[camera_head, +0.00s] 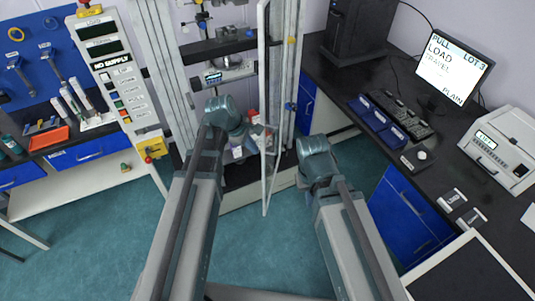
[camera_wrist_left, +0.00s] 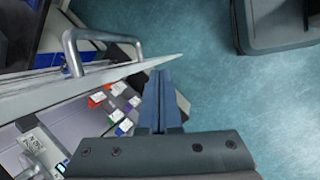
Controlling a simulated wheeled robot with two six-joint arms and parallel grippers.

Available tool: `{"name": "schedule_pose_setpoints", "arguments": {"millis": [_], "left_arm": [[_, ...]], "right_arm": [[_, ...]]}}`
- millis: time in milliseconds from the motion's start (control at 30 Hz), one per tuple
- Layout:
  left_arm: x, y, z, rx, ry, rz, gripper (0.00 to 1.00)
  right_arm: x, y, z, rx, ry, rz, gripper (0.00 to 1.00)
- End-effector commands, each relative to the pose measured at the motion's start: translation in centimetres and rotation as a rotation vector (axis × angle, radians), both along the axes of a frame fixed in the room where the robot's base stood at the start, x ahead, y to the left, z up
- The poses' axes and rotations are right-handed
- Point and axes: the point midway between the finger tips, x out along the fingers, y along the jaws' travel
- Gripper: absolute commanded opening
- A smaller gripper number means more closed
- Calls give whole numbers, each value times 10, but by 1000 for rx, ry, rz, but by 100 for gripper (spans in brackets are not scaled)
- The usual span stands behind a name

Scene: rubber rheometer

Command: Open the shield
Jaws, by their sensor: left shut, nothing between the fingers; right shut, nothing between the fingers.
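The shield is a clear panel in a pale frame (camera_head: 266,195) on the front of the tall machine. It stands swung outward, edge-on to the head camera. In the left wrist view the shield (camera_wrist_left: 115,76) crosses the upper left, with a grey bar handle (camera_wrist_left: 73,52) on it. My left gripper (camera_wrist_left: 160,75) is shut and empty, its tips close to the shield's free edge; contact cannot be told. In the head view its fingers are hidden behind my left wrist. My right wrist is to the right of the shield; its gripper fingers are hidden.
The machine's interior holds several small coloured items (camera_wrist_left: 113,108). A control panel (camera_head: 110,70) stands left of the machine. A dark bench (camera_head: 350,83) with monitor (camera_head: 452,68) and keyboard is on the right. The teal floor (camera_head: 240,245) in front is clear.

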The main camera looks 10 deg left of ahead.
Motion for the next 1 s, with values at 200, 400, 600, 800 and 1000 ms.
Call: {"name": "schedule_pose_setpoints", "arguments": {"millis": [200, 400, 600, 800, 1000], "left_arm": [[-9, 34, -1, -311, 102, 350, 0], [-12, 51, 9, -495, 164, 526, 0], [-13, 57, 15, -554, 185, 576, 0], [-11, 53, 9, -553, 186, 576, 0], [0, 34, -17, -553, 185, 573, 0]], "right_arm": [[0, 0, -24, -1, -1, 2, 0], [0, 0, -32, -1, -1, 2, 0], [0, 0, -34, -1, -1, 2, 0], [0, 0, -39, -1, -1, 3, 0], [0, 0, -65, -1, -1, 7, 0]]}}
